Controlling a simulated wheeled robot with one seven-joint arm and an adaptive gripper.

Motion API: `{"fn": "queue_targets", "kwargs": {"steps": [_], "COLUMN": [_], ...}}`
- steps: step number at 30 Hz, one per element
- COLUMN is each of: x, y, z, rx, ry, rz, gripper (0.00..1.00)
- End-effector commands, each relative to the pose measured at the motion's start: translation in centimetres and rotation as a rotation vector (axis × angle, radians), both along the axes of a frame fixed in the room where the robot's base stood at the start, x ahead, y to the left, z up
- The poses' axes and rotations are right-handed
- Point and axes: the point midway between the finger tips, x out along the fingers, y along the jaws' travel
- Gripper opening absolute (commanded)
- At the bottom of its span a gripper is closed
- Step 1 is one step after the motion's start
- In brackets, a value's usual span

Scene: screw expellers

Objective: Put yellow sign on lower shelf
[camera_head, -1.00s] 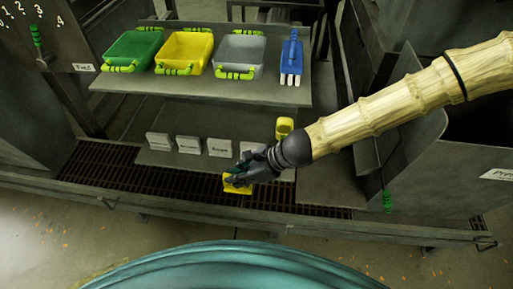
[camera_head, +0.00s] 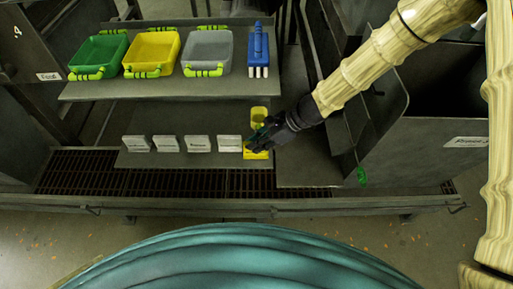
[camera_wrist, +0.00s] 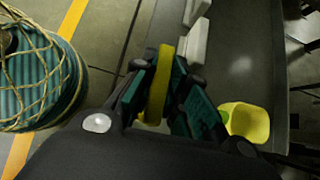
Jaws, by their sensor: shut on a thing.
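The yellow sign (camera_head: 256,155) is between the fingers of my gripper (camera_head: 258,143), at the right end of the row of white signs on the lower shelf (camera_head: 185,118). In the wrist view the yellow sign (camera_wrist: 158,85) stands on edge between the teal finger pads of my gripper (camera_wrist: 160,92). My gripper is shut on it. The sign is at the shelf's front edge; I cannot tell whether it touches the shelf. Part of the sign is hidden by my fingers.
Several white signs (camera_head: 197,144) stand in a row left of the yellow sign. A yellow cup-like container (camera_head: 259,115) stands just behind it. The upper shelf (camera_head: 160,88) holds green, yellow and grey bins and a blue item (camera_head: 258,50). A dark metal panel (camera_head: 375,115) rises at the right.

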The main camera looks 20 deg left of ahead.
Motion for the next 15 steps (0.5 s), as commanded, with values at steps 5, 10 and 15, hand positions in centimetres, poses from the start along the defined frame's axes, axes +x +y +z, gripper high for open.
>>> {"fn": "queue_targets", "kwargs": {"steps": [5,10,15], "x": [-0.1,-0.1,0.0], "y": [0.0,0.0,0.0], "z": [-1.4,-3.2,-3.5], "rx": [-0.001,-0.002,-0.001], "ry": [0.003,0.002,0.0], "rz": [-0.002,-0.001,-0.001], "gripper": [0.0,0.0,0.0]}}
